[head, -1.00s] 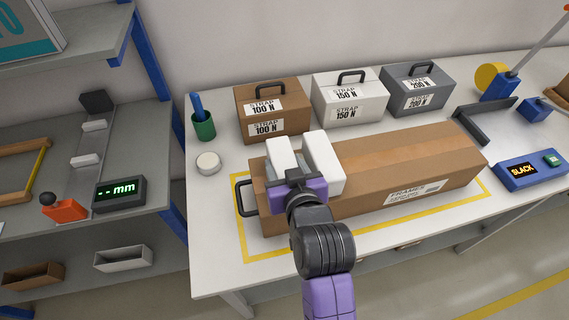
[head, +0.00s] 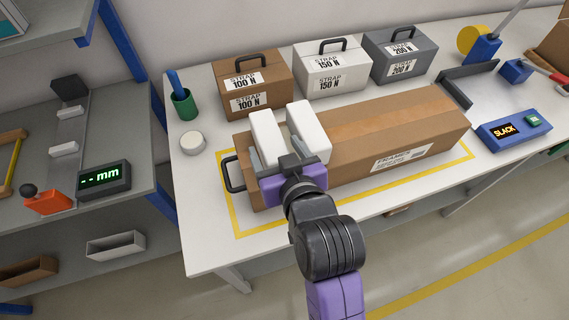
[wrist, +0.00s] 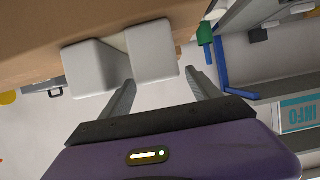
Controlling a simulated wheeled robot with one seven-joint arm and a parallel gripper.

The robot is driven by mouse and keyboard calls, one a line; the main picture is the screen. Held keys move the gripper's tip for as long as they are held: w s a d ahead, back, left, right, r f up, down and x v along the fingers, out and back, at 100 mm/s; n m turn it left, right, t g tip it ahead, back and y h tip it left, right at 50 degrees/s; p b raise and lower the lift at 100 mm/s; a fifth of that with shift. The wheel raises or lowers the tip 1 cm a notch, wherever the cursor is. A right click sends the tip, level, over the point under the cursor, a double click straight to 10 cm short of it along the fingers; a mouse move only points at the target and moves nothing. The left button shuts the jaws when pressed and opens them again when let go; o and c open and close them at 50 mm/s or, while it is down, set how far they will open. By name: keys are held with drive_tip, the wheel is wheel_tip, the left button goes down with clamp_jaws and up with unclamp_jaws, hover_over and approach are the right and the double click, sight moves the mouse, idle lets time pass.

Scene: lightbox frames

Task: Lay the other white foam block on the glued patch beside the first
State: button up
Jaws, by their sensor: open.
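Two white foam blocks lie side by side across the left part of a long brown carton (head: 400,118), with a narrow gap between them. The left block (head: 266,128) shows at right in the wrist view (wrist: 152,48). The right block (head: 308,128) shows at left in the wrist view (wrist: 92,68). My gripper (head: 273,146) is open, its fingers either side of the left block's near end. In the wrist view the fingers (wrist: 160,68) are apart, with nothing gripped between them. A pale strip shows between the blocks; I cannot tell if it is glue.
The carton's black handle (head: 233,173) sticks out at its left end, inside a yellow outline (head: 236,222). A white round tub (head: 193,142) and green cup (head: 184,104) stand left. Several strap boxes, one brown (head: 252,85), stand behind.

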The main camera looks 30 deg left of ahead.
drive_tip(key=v, duration=0.6)
drive_tip(key=shift+s+d, duration=0.15)
drive_tip(key=shift+d, duration=0.05)
drive_tip(key=shift+r, duration=0.1)
drive_tip(key=s+d+f+m+t+h, duration=0.25)
drive_tip(key=d+f, duration=0.25)
drive_tip(key=d, duration=0.6)
drive_tip(key=s+d+f+m+t+h, duration=0.1)
drive_tip(key=s+d+f+m+h, duration=0.2)
drive_tip(key=d, duration=0.7)
drive_tip(key=s+d+r+m+t+h, duration=0.2)
drive_tip(key=s+d+r+m+h, duration=0.1)
drive_tip(key=s+d, duration=1.1)
drive_tip(key=s+m+h, duration=0.1)
drive_tip(key=s, duration=0.2)
drive_tip(key=shift+d+h, duration=0.3)
drive_tip(key=shift+h, duration=0.05)
drive_tip(key=shift+r, duration=0.1)
